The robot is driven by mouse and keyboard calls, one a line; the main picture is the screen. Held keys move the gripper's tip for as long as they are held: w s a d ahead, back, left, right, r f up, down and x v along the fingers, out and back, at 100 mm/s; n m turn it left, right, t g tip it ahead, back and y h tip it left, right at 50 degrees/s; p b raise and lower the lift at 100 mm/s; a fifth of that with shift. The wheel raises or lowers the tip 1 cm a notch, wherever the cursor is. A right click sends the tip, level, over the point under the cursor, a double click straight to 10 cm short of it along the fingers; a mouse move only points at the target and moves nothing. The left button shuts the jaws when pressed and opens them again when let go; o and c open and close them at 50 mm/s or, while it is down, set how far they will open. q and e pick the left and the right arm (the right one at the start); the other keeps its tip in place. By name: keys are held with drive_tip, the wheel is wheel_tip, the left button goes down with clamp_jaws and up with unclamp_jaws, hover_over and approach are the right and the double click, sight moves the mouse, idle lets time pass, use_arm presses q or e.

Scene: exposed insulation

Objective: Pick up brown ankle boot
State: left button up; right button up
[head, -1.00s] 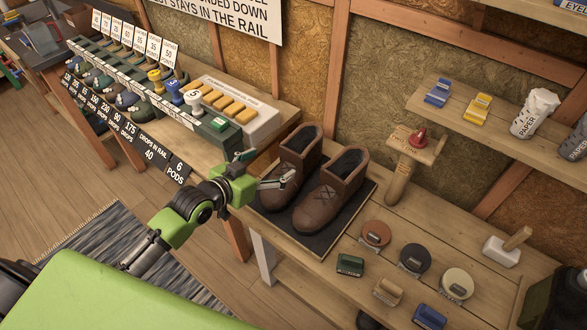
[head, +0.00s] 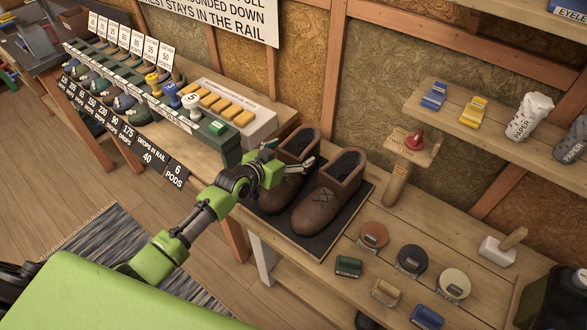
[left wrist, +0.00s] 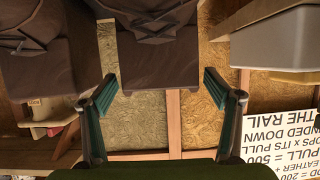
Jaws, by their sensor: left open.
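Two brown ankle boots stand side by side on a dark mat (head: 310,247) on the workbench. The left boot (head: 279,196) is partly hidden by my left gripper in the head view; the right boot (head: 326,203) shows almost whole. My left gripper (head: 290,156) is open and empty, with its fingers at the upper part of the left boot. In the left wrist view, one boot (left wrist: 158,45) lies ahead between the open fingers (left wrist: 160,84), and the other boot (left wrist: 40,65) is at the left. Contact cannot be told. My right gripper is not in view.
A rail with numbered tags and a tray of yellow blocks (head: 226,107) stand to the left. A wooden post with a red knob (head: 416,141) is right of the boots. A shelf (head: 450,112) hangs above right.

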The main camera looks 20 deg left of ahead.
use_arm(q)
drive_tip(key=shift+w+d+f, duration=0.15)
drive_tip(key=shift+w+f, duration=0.1)
drive_tip(key=shift+w, duration=0.25)
drive_tip(key=shift+c, duration=0.4)
drive_tip(key=c, duration=1.9)
drive_tip(key=shift+r, duration=0.15)
drive_tip(key=shift+c, duration=1.2)
